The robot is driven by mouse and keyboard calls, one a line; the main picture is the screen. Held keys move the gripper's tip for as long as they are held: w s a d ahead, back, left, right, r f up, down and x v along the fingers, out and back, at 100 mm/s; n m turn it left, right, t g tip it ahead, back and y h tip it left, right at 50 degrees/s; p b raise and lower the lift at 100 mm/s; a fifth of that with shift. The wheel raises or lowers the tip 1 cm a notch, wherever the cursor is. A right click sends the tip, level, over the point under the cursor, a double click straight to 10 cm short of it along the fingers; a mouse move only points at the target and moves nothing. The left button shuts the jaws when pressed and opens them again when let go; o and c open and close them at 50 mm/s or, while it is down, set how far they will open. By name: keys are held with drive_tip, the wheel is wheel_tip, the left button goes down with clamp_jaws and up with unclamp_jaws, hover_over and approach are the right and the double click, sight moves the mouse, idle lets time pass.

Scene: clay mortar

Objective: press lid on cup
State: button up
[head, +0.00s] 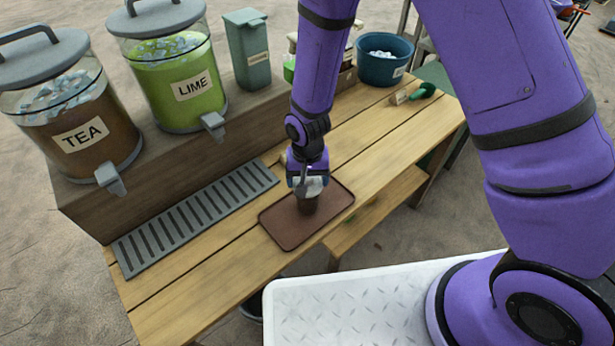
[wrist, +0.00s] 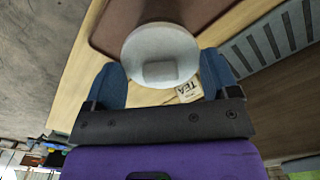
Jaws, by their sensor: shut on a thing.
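A dark brown cup (head: 307,206) stands upright on the brown tray (head: 281,228) in the head view. A pale round lid (head: 312,187) is directly above the cup's top; I cannot tell whether it is fully seated. In the wrist view the lid (wrist: 160,42) shows as a whitish disc with a squarish raised middle, and it hides the cup. My gripper (head: 308,180) points down over the cup. Its blue fingers (wrist: 162,75) are on either side of the lid and shut on it.
Left of the tray lies a grey slotted grate (head: 195,220). Behind stand the tea dispenser (head: 75,115), lime dispenser (head: 175,75) and a green-grey bin (head: 248,50). A blue tub (head: 384,60) of ice and a green-handled tool (head: 420,92) are at the far right.

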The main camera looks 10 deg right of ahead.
drive_tip(key=o, duration=0.8)
drive_tip(key=shift+r, duration=3.5)
clamp_jaws()
drive_tip(key=shift+f, duration=2.4)
